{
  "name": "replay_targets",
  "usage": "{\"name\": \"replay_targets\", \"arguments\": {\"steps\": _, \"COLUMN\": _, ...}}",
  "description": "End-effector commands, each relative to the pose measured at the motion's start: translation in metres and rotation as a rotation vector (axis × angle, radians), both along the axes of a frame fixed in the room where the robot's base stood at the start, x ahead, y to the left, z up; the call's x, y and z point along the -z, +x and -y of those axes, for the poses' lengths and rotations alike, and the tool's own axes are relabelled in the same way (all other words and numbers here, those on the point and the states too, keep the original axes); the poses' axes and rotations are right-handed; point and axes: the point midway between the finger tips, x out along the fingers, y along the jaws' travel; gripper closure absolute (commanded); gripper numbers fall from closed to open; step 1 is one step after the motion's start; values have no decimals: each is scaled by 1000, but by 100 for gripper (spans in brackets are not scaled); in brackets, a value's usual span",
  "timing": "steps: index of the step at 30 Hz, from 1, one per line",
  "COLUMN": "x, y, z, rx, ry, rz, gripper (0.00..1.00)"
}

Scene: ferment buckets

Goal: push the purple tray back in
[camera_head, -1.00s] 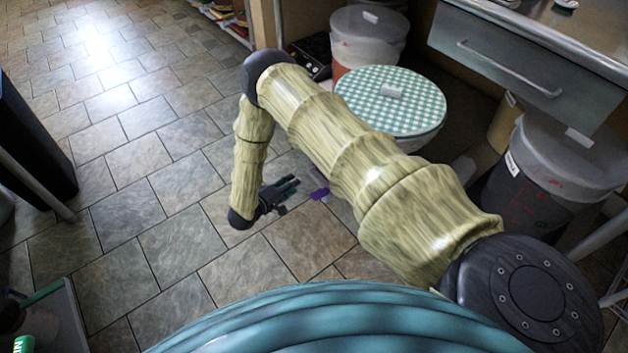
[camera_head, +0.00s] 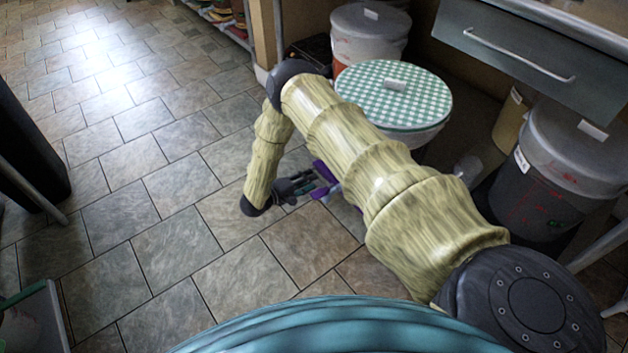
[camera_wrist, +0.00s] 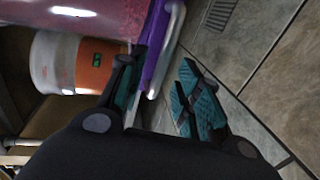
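The purple tray (camera_head: 320,171) shows in the head view only as small purple pieces at floor level, beside my gripper; my arm hides most of the area. In the wrist view a purple edge (camera_wrist: 158,45) with a pale strip along it runs down from the top. A pinkish, shiny face lies left of it. My gripper (camera_head: 322,183) is low near the floor, its fingers reaching right to the purple pieces. In the wrist view my gripper (camera_wrist: 160,92) has its fingers spread, with the purple edge close to the left finger. I cannot tell whether they touch.
A bucket with a green checked lid (camera_head: 394,94) stands behind my arm. A white-and-orange bucket (camera_head: 370,38) stands farther back, also showing in the wrist view (camera_wrist: 80,62). A dark lidded bucket (camera_head: 560,165) is at the right, under a drawer (camera_head: 530,55). Tiled floor (camera_head: 170,200) at left is open.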

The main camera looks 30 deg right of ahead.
Motion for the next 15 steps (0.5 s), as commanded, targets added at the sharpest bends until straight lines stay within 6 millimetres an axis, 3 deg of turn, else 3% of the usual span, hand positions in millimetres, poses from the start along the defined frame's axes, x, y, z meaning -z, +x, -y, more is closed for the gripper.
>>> {"name": "replay_targets", "arguments": {"steps": 6, "x": 6, "y": 2, "z": 22, "rx": 0, "ry": 1, "rz": 0, "gripper": 66}}
{"name": "replay_targets", "arguments": {"steps": 15, "x": 6, "y": 2, "z": 28, "rx": -1, "ry": 1, "rz": 0, "gripper": 66}}
